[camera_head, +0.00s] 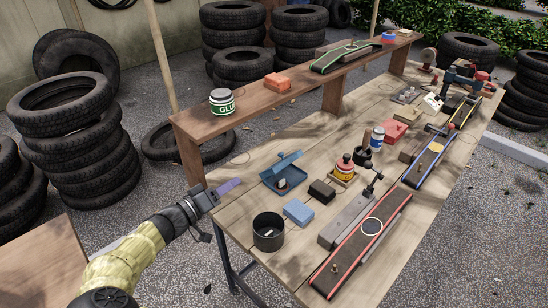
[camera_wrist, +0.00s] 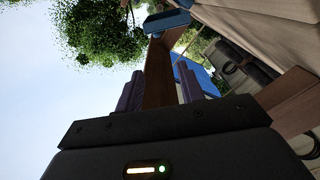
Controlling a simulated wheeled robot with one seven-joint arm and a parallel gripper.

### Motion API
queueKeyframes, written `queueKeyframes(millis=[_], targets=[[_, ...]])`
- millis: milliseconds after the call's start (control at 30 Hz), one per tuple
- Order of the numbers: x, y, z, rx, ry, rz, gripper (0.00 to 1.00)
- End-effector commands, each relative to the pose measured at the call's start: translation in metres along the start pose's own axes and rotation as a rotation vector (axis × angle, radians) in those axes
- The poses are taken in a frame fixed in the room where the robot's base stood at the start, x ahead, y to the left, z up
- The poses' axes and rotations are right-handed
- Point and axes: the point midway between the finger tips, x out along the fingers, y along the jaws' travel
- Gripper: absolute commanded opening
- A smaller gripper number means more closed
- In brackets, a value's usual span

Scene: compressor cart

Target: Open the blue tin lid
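The blue tin (camera_head: 271,184) sits on the workbench, just right of my gripper in the head view. Its lid (camera_head: 283,164) stands raised at a slant, and a small pale item shows inside. My gripper (camera_head: 230,186) is left of the tin at the bench's near left end, apart from it, with its purple fingers pointing towards it. In the wrist view the two fingers (camera_wrist: 158,92) are spread with nothing held between them. A blue surface (camera_wrist: 190,75) shows beside the right finger; I cannot tell whether it is the lid.
A black cup (camera_head: 268,238) and a blue block (camera_head: 298,212) stand in front of the tin. A dark block (camera_head: 321,192) is to its right. The raised wooden shelf (camera_head: 250,108) with a glue jar (camera_head: 222,101) runs behind. Bare bench lies between the shelf and tin.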

Motion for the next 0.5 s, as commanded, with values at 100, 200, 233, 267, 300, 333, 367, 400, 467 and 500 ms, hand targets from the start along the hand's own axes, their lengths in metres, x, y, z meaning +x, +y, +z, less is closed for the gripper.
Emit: queueKeyframes(millis=[100,200,233,267,300,333,367,400,467,500], targets=[[0.003,0.002,0.000,0.000,-0.005,0.004,0.38],[0.005,0.002,0.001,-0.001,-0.007,0.005,0.38],[0.006,0.002,0.001,-0.001,-0.008,0.006,0.38],[0.007,0.002,0.001,-0.001,-0.008,0.006,0.38],[0.009,0.002,0.001,-0.001,-0.009,0.007,0.38],[0.011,0.002,0.001,-0.001,-0.008,0.006,0.38],[0.012,0.002,0.001,-0.001,-0.008,0.006,0.38],[0.016,0.002,0.001,-0.001,-0.007,0.005,0.38],[0.022,0.002,0.001,0.000,-0.007,0.005,0.38],[0.028,0.002,0.001,0.000,-0.007,0.005,0.38]])
